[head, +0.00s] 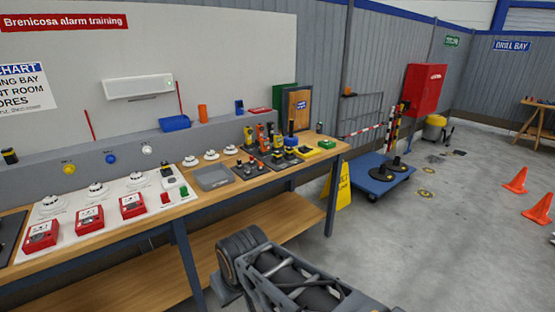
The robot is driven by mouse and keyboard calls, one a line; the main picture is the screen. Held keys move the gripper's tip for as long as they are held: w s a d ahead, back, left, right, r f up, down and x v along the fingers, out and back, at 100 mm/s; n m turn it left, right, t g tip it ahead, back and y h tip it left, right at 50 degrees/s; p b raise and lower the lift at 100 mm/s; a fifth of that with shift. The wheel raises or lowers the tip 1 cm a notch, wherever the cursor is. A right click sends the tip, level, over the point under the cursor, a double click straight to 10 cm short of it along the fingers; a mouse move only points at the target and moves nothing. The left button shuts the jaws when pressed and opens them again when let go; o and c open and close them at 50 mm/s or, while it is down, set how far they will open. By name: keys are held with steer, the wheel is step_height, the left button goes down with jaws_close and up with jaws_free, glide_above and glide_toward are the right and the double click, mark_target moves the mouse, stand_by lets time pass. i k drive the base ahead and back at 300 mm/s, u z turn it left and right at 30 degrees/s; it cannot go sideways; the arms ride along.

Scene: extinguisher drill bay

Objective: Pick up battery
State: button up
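I cannot single out a battery for certain. A dark tray (250,169) on the bench holds several small upright pieces, too small to tell apart. A small dark block (167,170) stands at the back right of the white detector board, and I cannot tell whether it is a battery. Farther right, several drill-like tools in orange, yellow and blue stand on dark bases. My arm shows at the bottom middle, in front of the bench and apart from the items on it. I cannot make out any gripper fingers.
The wooden bench (100,253) carries a white board (88,217) with red call points and white detectors, and an empty grey tray (212,178). A yellow floor sign (343,187) and a blue trolley (366,180) stand right of it.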

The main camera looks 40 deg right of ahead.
mark_target(276, 154)
steer(key=z, duration=1.65)
steer(key=i, duration=1.65)
steer(key=u, duration=0.9)
steer(key=i, duration=0.85)
steer(key=u, duration=0.55)
